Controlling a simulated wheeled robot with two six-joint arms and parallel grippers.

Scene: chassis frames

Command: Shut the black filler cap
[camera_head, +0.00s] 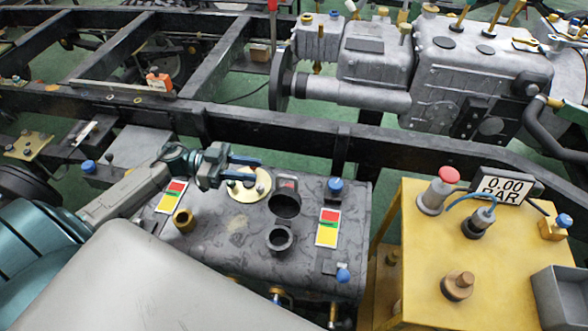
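The black filler cap (287,197) stands tilted up, open, at the back of its round black filler neck (280,239) on the dark grey tank. The neck's mouth is uncovered. My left gripper (257,171) reaches in from the left, above the tank and just left of the cap. Its two blue-tipped fingers are apart with nothing visible between them. In the picture they overlap a round cream plate (249,187) on the tank top. I cannot tell how high they are above it. My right gripper is not in view.
The tank (225,245) also bears a brass fitting (184,220), blue caps (335,185) and coloured labels (328,228). A black chassis rail (290,135) runs behind it.

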